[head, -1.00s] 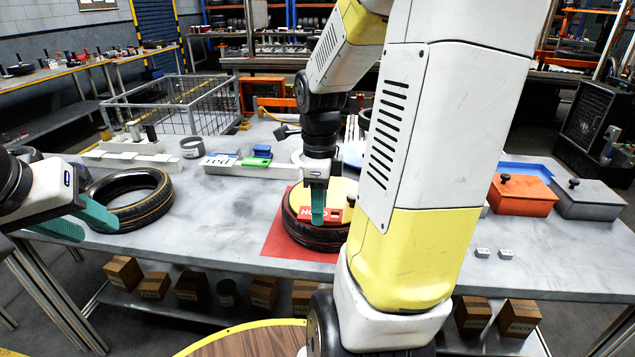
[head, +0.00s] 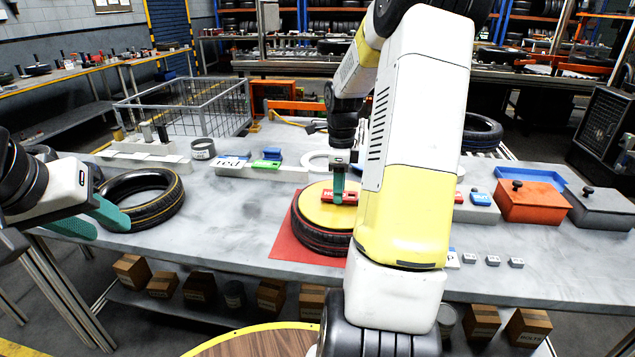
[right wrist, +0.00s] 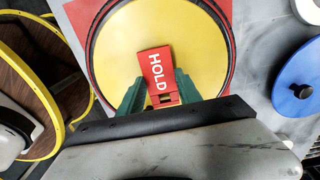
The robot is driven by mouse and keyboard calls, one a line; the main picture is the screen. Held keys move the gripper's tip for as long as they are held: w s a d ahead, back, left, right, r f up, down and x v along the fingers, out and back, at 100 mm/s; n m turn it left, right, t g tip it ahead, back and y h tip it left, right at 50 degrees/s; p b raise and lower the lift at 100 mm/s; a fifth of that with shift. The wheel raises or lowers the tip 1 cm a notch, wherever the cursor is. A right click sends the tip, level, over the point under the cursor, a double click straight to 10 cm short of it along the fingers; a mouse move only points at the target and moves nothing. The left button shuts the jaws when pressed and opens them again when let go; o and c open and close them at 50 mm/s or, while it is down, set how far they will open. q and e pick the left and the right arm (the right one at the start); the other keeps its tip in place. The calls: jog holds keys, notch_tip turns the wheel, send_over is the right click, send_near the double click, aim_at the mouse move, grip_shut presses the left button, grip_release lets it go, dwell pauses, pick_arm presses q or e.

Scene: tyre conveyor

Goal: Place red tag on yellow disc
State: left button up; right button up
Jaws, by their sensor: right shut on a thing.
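The red tag (head: 345,197), lettered HOLD, is gripped by my right gripper (head: 338,188). The yellow disc (head: 313,212) lies on top of a black tyre (head: 318,239). The tag is over the disc; I cannot tell whether it touches it. In the right wrist view the tag (right wrist: 156,66) sticks out beyond the two green fingers of the right gripper (right wrist: 160,92), with the yellow disc (right wrist: 205,45) behind it. My right arm hides the disc's right side in the head view. My left gripper (head: 92,217) is open and empty in front of another tyre (head: 143,205).
A red mat (head: 283,247) lies under the disc's tyre. An orange box (head: 528,203) and a grey box (head: 597,208) stand at right. Small grey blocks (head: 492,260) lie near the front edge.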

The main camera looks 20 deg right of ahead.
jog(key=shift+f, duration=0.35)
jog(key=shift+f, duration=0.2)
jog(key=o, duration=1.3)
jog(key=shift+o, duration=0.2)
notch_tip(320, 180, up, 12)
jog(key=s+a+r+n+t, duration=0.3)
jog(key=s+a+r+n, duration=0.35)
jog(key=a+n, duration=0.35)
jog(key=s+a+n+t+y, duration=0.2)
jog(key=s+a+n, duration=0.6)
jog(key=s+n, duration=0.4)
jog(key=n+t, duration=0.1)
jog(key=n, duration=0.2)
jog(key=shift+s+a+f, duration=0.2)
jog(key=shift+s+f, duration=0.1)
jog(key=shift+s, duration=0.1)
